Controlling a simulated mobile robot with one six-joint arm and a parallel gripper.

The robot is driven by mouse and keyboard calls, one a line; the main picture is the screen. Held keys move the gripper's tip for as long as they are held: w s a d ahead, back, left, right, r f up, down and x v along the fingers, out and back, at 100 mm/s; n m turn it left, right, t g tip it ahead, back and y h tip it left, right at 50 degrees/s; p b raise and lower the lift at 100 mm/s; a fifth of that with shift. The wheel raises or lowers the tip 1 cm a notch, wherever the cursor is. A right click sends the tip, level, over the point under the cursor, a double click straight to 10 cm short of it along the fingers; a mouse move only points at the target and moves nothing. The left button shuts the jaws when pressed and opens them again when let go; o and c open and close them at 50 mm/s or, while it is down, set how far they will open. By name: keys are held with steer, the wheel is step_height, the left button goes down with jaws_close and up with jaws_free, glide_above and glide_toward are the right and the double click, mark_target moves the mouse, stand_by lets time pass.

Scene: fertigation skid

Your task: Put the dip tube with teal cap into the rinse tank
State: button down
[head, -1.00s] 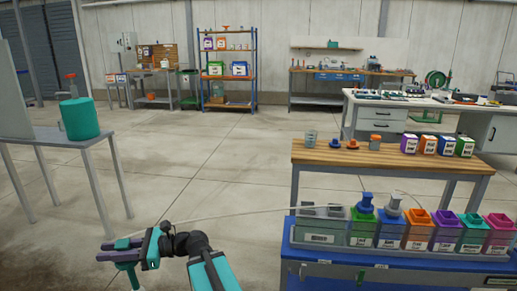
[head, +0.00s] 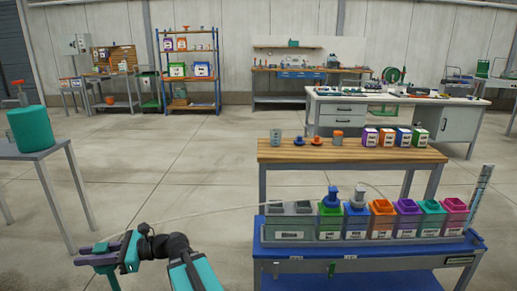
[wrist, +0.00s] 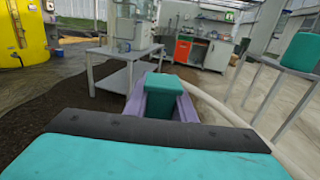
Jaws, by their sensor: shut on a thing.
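My gripper (head: 100,256) is at the lower left in the head view, shut on the dip tube with teal cap. The teal cap (wrist: 172,82) sits between the purple fingers in the wrist view. The tube (head: 115,281) hangs down below the fingers, its lower end out of frame. A pale hose runs from near the gripper toward the skid. The grey tank (head: 288,226) at the left end of the row on the blue cart seems to be the rinse tank; its label is too small to read surely. My gripper is well left of it, apart from it.
Green, blue, orange, purple, teal and pink tanks stand right of the grey one. A blue-capped tube (head: 332,197) and a grey-capped tube (head: 358,195) stand in the green and blue tanks. A wooden bench (head: 350,152) is behind. Open floor lies between the cart and the left table (head: 40,152).

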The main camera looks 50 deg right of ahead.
steer(key=d+r+m+t+h+p, duration=0.1)
steer(key=d+r+m+t+h, duration=0.2)
steer(key=d, duration=0.9)
steer(key=d+r+m+t+h+p, duration=0.1)
steer(key=d+m+h+p, duration=0.3)
steer(key=d, duration=0.7)
steer(key=d+r+m+t+h+b, duration=0.1)
steer(key=d+r+m+t+h, duration=0.3)
steer(key=d, duration=0.8)
steer(key=s+d+r+m+g+h+p, duration=0.1)
steer(key=s+d+h, duration=0.3)
steer(key=d, duration=0.6)
steer(key=s+d+r+m+g+h+p, duration=0.1)
steer(key=s+d+r+m+g+h, duration=0.1)
steer(key=s+d, duration=0.6)
steer(key=s+d+r+m+g+h+p, duration=0.1)
steer(key=s+d+r+m+h, duration=0.2)
steer(key=d, duration=1)
steer(key=s+h, duration=0.2)
steer(key=h, duration=0.2)
steer(key=shift+s+d+r+g, duration=0.2)
steer(key=shift+s+d+g, duration=0.05)
steer(key=shift+s+g, duration=0.15)
steer(key=shift+f, duration=0.2)
steer(key=shift+f+b, duration=7.4)
steer(key=shift+f, duration=1.45)
